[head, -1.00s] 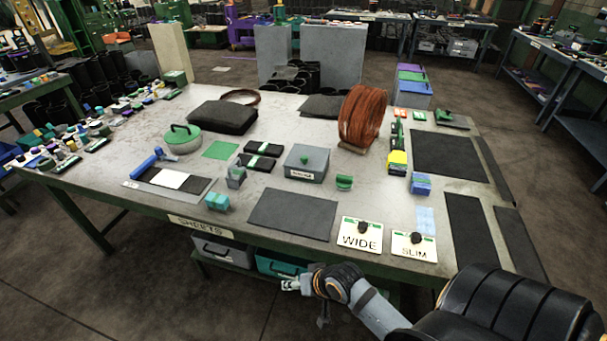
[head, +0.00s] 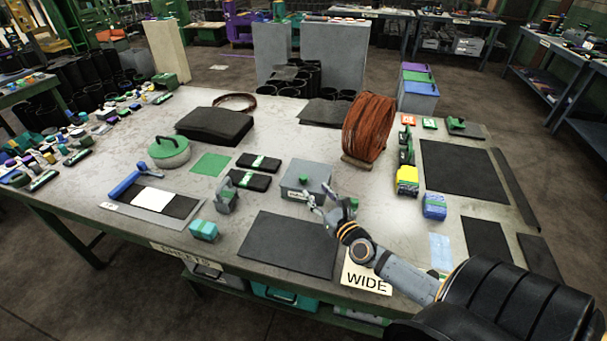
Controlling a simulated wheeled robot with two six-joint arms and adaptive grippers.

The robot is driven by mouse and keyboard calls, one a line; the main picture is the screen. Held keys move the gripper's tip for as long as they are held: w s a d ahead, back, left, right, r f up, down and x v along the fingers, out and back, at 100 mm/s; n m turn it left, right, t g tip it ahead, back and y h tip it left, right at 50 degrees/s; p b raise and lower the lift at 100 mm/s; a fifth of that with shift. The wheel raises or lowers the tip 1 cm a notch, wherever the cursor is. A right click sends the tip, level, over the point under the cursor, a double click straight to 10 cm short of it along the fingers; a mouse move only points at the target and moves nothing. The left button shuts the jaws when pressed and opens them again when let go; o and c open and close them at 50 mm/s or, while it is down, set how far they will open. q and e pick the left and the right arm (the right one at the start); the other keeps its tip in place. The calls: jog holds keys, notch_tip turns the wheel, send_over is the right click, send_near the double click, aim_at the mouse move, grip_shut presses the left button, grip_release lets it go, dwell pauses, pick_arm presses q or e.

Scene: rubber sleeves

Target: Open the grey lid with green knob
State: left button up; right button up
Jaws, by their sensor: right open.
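A grey box with a flat grey lid (head: 307,170) stands near the middle of the table. Its small green knob (head: 303,180) shows on top, and the lid lies closed on the box. My right gripper (head: 317,198) is open and empty, with its fingertips at the box's front right side in the picture. It hides part of the box's front and its label. Whether the fingers touch the box cannot be told. My left gripper is not in view.
A dark mat (head: 287,245) lies in front of the box. A copper coil (head: 368,127) stands behind and to the right. Black pads with green bands (head: 250,181) lie to the left.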

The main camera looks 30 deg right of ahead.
aim_at(306, 180)
jog(key=w, duration=0.4)
jog(key=shift+w+d+f, duration=0.25)
jog(key=shift+w+d, duration=0.1)
jog(key=shift+d, duration=0.05)
jog(key=w, duration=0.4)
jog(key=shift+d, duration=0.1)
jog(key=shift+w, duration=0.3)
jog(key=shift+w+d+f, duration=0.1)
jog(key=shift+w, duration=0.1)
jog(key=shift+c, duration=0.6)
jog(key=c, duration=0.7)
grip_shut()
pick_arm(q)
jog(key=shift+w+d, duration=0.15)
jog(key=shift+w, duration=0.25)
